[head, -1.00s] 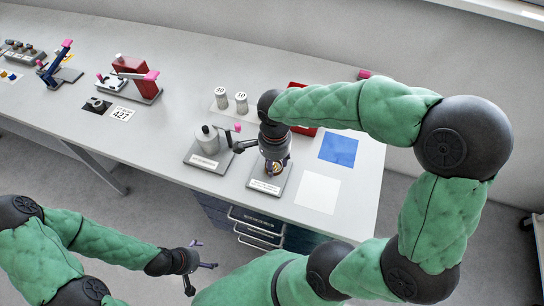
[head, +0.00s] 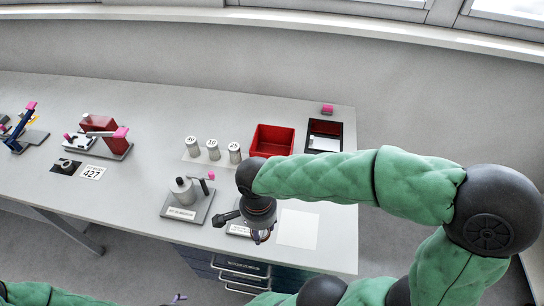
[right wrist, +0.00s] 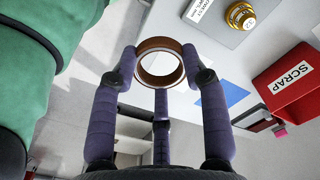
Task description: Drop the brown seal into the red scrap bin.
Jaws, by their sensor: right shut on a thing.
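The brown seal (right wrist: 160,81) is a ring held between the fingertips of my right gripper (right wrist: 160,62) in the right wrist view. That gripper is shut on it. In the head view my right gripper (head: 260,236) hangs over the front of the bench, by a labelled grey stand; the seal is hard to make out there. The red scrap bin (head: 272,140) is an open box at the back of the bench, behind my right forearm. In the right wrist view the bin (right wrist: 296,86) shows its SCRAP label at the right. Only a fingertip of my left gripper (head: 178,298) shows.
A black tray (head: 325,136) stands right of the bin. Several numbered cylinders (head: 212,149) stand left of it. A stand with a grey canister (head: 187,204) is left of my right gripper. A white sheet (head: 298,228) lies to the right. A gold fitting (right wrist: 240,15) sits on a grey plate.

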